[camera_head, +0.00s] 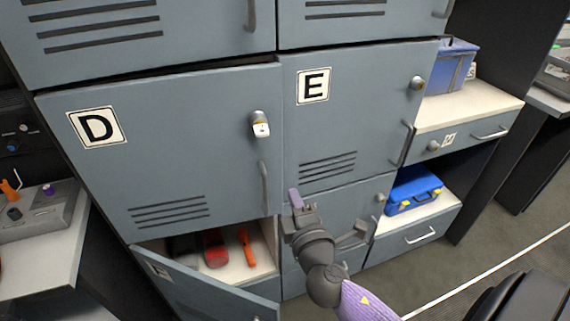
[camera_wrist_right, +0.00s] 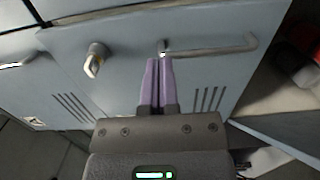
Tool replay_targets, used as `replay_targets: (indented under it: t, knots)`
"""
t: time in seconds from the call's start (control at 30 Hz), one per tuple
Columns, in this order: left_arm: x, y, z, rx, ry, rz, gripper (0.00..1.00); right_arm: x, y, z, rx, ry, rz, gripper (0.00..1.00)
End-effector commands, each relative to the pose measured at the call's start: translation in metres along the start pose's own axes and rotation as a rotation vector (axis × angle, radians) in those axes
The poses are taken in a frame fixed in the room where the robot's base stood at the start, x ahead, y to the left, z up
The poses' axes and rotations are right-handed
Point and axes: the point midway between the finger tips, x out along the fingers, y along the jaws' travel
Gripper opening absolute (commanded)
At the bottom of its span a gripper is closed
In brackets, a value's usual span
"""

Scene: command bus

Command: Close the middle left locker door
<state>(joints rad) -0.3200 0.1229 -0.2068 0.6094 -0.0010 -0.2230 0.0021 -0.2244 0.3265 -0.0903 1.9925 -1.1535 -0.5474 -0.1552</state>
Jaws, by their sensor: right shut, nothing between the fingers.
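The middle left locker door, marked D (camera_head: 180,145), has a lock (camera_head: 261,124) and an upright handle (camera_head: 265,187) near its right edge. It stands nearly in line with door E, but a dark gap shows along its top edge. My right gripper (camera_head: 295,199) is shut and empty, just right of door D's lower right corner. In the right wrist view the shut purple fingers (camera_wrist_right: 158,80) point at a grey door with a handle (camera_wrist_right: 210,49) and a lock (camera_wrist_right: 95,59). I cannot tell whether they touch it. My left gripper is not in view.
Door E (camera_head: 350,110) is beside D on the right. The lower left door (camera_head: 205,290) hangs open below D, showing red (camera_head: 215,247) and orange (camera_head: 247,246) items inside. A blue case (camera_head: 413,192) and blue bin (camera_head: 452,66) stand on the right.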

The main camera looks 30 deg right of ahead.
Motion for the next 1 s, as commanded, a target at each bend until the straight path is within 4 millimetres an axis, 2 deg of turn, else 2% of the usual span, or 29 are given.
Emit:
replay_targets:
  t: [0.2, 0.4, 0.6, 0.9, 1.0]
  knots:
    - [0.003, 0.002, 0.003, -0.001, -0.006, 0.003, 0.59, 0.049, 0.000, 0.000, -0.003, 0.000, 0.002, 0.00]
    - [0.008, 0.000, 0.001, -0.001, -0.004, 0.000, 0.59, 0.082, -0.001, 0.000, -0.002, 0.001, 0.001, 0.00]
    - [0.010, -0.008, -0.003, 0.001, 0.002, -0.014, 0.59, 0.095, -0.001, 0.000, 0.000, 0.001, -0.001, 0.00]
    - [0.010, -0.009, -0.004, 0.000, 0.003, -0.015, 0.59, 0.096, -0.001, 0.000, -0.001, 0.003, -0.001, 0.00]
    - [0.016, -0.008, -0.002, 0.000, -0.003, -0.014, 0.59, 0.107, -0.003, 0.000, -0.006, 0.030, -0.001, 0.00]
